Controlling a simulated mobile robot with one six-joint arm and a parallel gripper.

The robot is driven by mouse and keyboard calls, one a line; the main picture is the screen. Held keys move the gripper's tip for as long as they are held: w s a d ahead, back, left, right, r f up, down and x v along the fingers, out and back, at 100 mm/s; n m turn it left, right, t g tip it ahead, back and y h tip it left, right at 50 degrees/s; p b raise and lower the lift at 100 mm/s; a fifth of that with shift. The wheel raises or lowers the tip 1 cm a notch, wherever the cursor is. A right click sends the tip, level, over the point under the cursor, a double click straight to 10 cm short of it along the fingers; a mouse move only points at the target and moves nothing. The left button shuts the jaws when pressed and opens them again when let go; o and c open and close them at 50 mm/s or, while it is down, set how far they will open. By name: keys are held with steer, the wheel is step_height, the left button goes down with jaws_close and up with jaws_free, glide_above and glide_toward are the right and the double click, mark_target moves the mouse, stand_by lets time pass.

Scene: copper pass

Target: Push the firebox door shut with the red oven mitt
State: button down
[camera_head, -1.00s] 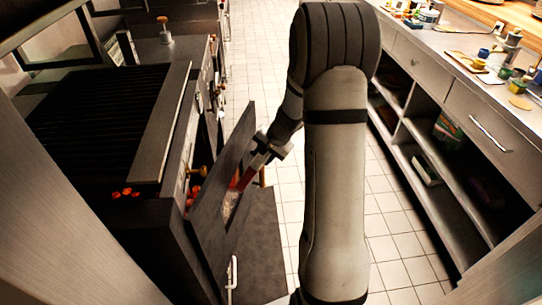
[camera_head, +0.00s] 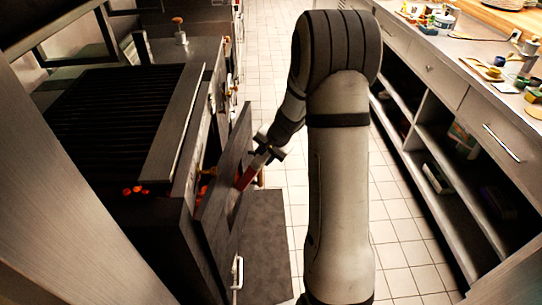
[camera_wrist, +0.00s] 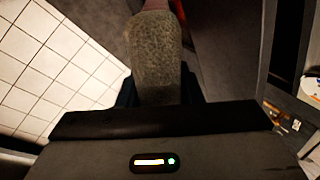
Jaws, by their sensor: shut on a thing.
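The firebox door (camera_head: 226,171) is a dark panel on the front of the grill, standing partly open. An orange glow shows through the gap behind it. My gripper (camera_head: 264,154) is in front of the door, on its outer side. It is shut on the red oven mitt (camera_head: 248,174), which points down toward the door face. The mitt's tip seems to be at the door, but I cannot tell whether it touches. In the wrist view a worn, grey-brown part of the held mitt (camera_wrist: 157,60) is between the fingers.
The grill (camera_head: 115,110) stands left, with red-orange coals or knobs on its near corner. A white handle (camera_head: 237,272) is low by the door. A dark mat (camera_head: 265,235) lies on the tiled floor. A counter with shelves (camera_head: 455,130) runs along the right.

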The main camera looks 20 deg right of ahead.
steer(key=shift+w+a, duration=0.45)
steer(key=shift+a, duration=0.2)
steer(key=shift+w+a, duration=0.4)
steer(key=shift+a, duration=0.3)
steer(key=shift+w+a+p, duration=0.15)
steer(key=shift+w+a, duration=0.05)
steer(key=shift+a, duration=0.3)
steer(key=shift+w+a+p, duration=0.15)
steer(key=shift+w+a, duration=0.05)
steer(key=shift+a, duration=0.25)
steer(key=shift+s+d+b, duration=0.3)
steer(key=shift+d+b, duration=0.1)
steer(key=shift+d, duration=0.55)
steer(key=shift+s+d+b, duration=0.3)
steer(key=shift+d+b, duration=0.1)
steer(key=shift+d, duration=0.6)
steer(key=shift+s+d+b, duration=0.3)
steer(key=shift+d+b, duration=0.1)
steer(key=shift+d, duration=0.55)
steer(key=shift+s+d, duration=0.15)
steer(key=shift+d, duration=0.35)
steer(key=shift+a, duration=0.1)
